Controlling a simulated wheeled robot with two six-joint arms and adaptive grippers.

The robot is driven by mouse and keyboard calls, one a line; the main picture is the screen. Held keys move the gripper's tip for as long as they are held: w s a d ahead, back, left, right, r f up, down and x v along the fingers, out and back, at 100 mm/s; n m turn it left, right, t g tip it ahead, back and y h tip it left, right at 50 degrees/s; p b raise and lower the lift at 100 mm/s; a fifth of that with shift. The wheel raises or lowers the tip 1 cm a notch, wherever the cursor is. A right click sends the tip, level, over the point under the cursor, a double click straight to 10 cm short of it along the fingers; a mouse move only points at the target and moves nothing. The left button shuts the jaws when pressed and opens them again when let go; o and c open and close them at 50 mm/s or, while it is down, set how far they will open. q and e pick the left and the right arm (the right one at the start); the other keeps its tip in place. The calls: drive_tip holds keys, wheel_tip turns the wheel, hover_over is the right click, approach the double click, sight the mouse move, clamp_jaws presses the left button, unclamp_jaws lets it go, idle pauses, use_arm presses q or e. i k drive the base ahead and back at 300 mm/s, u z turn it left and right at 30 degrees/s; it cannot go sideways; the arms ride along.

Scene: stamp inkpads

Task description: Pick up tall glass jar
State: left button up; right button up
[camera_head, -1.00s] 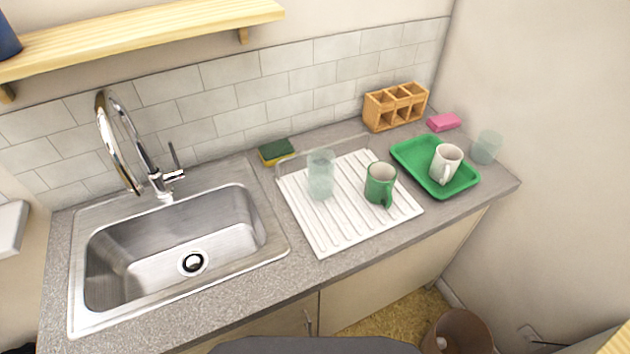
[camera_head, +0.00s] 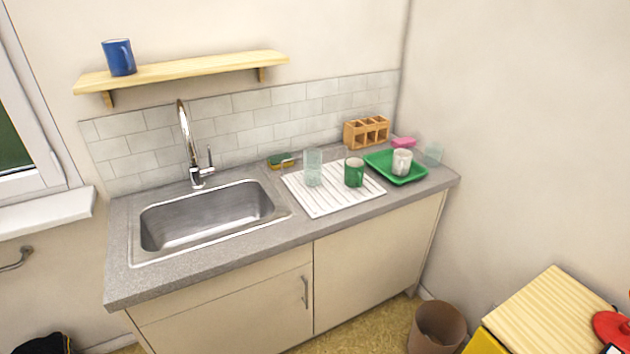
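A tall clear glass jar (camera_head: 313,168) stands upright at the back left of the white ribbed drying rack (camera_head: 324,203), beside the sink. A green mug (camera_head: 354,172) stands to its right on the same rack. Neither of my grippers shows in the head view, and nothing is seen touching the jar.
A green tray (camera_head: 411,174) holds a white mug (camera_head: 401,162). A wooden divided box (camera_head: 366,132), a pink sponge (camera_head: 403,143) and a green-yellow sponge (camera_head: 281,161) lie along the back. The sink (camera_head: 205,219) and tap (camera_head: 187,140) are left. A bin (camera_head: 436,326) and wooden-topped table (camera_head: 545,308) stand lower right.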

sight(313, 167)
drive_tip(key=u, duration=0.35)
drive_tip(key=i, duration=0.55)
drive_tip(key=u, duration=0.55)
